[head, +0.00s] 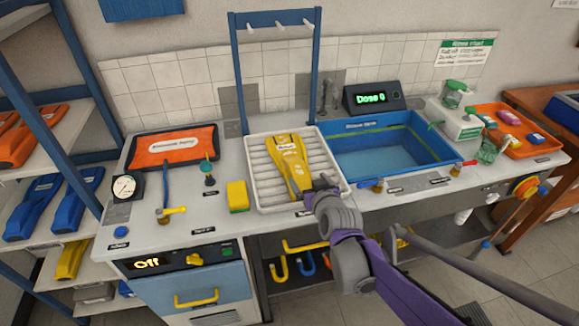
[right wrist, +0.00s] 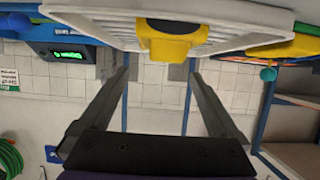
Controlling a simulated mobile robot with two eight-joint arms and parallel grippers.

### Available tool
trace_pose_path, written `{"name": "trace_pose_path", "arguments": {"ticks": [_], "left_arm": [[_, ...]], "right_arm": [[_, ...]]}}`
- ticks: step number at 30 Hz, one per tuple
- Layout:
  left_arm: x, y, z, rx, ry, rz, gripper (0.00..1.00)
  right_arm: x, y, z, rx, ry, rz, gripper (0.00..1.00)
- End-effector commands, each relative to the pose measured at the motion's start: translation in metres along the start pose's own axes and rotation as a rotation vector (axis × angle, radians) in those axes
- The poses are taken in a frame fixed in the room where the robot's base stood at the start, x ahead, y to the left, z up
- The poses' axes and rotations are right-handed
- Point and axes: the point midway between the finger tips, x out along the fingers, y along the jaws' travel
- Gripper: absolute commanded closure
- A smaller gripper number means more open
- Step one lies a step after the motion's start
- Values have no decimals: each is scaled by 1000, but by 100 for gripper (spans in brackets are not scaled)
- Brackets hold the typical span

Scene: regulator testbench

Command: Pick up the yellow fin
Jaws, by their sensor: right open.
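A yellow fin (head: 287,160) lies lengthwise on the white ribbed drain tray (head: 335,192), its narrower end toward the front edge. In the right wrist view, its yellow end (right wrist: 168,47) pokes out over the rim of the tray (right wrist: 105,14), which appears at the top. My right gripper (head: 318,187) is at the tray's front edge, close to the fin's front end. Its two fingers (right wrist: 160,75) are spread in the right wrist view with nothing between them. The gap to the fin is hard to judge. My left gripper is not in view.
A blue sink basin (head: 380,150) is right of the tray, and a blue frame with pegs (head: 235,70) rises behind it. A yellow sponge (head: 237,196) and valves stand to the left. Another yellow fin (head: 70,260) and blue fins (head: 77,197) lie on the left shelves.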

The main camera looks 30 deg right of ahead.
Motion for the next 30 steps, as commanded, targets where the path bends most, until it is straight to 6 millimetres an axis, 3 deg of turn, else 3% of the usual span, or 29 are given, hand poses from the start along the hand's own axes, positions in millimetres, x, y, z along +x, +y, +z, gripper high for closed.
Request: {"name": "trace_pose_path", "arguments": {"ticks": [19,28,30], "left_arm": [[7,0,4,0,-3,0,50],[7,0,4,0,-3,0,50],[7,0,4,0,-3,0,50]], "right_arm": [[70,-8,1,0,-1,-1,3],[75,-8,1,0,-1,-1,3],[74,-8,1,0,-1,-1,13]]}}
